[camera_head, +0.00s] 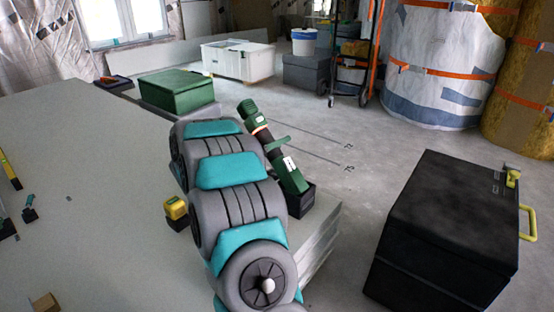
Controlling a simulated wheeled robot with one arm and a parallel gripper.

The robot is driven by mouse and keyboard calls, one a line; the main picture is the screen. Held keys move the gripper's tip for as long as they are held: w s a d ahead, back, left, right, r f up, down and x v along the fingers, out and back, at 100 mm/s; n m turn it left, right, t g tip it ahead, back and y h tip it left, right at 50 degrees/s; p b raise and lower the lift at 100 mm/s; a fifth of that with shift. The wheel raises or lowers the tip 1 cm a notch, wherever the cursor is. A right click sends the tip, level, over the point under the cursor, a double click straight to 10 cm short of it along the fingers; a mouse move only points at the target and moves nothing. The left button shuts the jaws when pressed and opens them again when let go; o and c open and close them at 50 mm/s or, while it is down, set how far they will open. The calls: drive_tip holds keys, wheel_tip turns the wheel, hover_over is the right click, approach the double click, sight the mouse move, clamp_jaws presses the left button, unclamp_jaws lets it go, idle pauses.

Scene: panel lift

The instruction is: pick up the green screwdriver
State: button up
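A large green and black tool (276,153), which looks like the green screwdriver, shows just right of my arm near the right edge of the grey panel stack (95,200). It leans up and to the left, with a black block-like part at its lower end. My grey and teal arm hides part of its left side. A small teal and black tool (29,208) lies at the left on the panels. My arm rises from the bottom middle. My gripper is not visible, and I cannot tell whether it touches anything.
A yellow and black item (176,209) sits left of my arm. A green box (177,91) stands at the far end of the panels. A black toolbox (447,230) with a yellow handle stands at right. A yellow level (9,170) lies at left. Floor behind is partly clear.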

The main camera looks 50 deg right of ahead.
clamp_jaws()
